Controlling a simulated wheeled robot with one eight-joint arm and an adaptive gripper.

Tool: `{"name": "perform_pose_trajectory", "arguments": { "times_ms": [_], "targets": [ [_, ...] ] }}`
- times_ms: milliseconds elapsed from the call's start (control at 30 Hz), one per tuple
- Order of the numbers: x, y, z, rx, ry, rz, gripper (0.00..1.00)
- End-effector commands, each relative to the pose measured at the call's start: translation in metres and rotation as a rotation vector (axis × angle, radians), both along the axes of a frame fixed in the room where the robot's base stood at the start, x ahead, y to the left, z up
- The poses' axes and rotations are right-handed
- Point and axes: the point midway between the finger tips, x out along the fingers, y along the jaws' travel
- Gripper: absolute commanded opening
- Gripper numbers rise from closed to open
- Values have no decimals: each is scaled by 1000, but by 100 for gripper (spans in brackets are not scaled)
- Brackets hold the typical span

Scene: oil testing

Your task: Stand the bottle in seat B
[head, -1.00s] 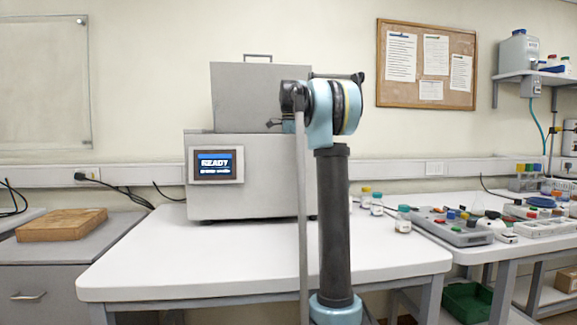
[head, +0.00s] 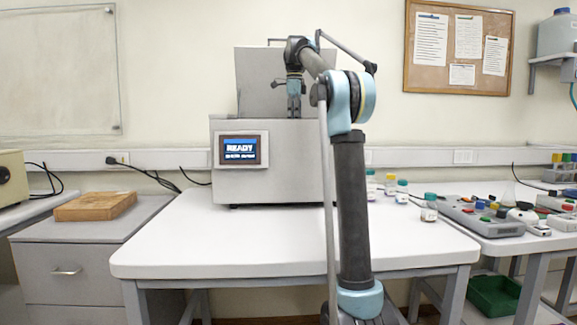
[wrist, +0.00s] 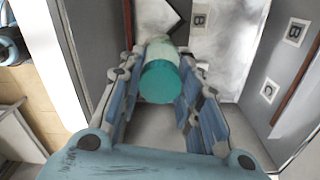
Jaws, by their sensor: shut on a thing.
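My gripper (wrist: 165,85) is shut on a bottle with a teal cap (wrist: 160,82), held between the blue finger pads in the wrist view. The bottle's pale body runs away beyond the cap. In the head view my gripper (head: 294,108) hangs over the grey testing machine (head: 275,165), and the bottle cannot be made out there. In the wrist view the machine's interior shows a label B (wrist: 198,18), a second label B (wrist: 296,32) and a label C (wrist: 269,90). I cannot tell whether the bottle touches a seat; the spot beneath it is hidden.
The machine's raised lid (head: 255,80) stands behind my gripper, and its screen (head: 239,150) reads READY. Several capped bottles, one with a green cap (head: 429,207), stand at the right of the white table (head: 270,245). The table's front is clear. A wooden board (head: 95,206) lies at left.

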Motion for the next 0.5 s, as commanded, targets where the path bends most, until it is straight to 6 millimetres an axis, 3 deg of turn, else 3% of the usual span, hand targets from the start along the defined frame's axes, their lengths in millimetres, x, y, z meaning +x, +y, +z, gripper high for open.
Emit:
{"name": "perform_pose_trajectory", "arguments": {
  "times_ms": [100,200,500],
  "targets": [
    [-3,24,2,0,1,-4,0],
    [-4,33,1,0,1,-9,0],
    [-5,36,-37,0,2,-12,0]
  ]
}}
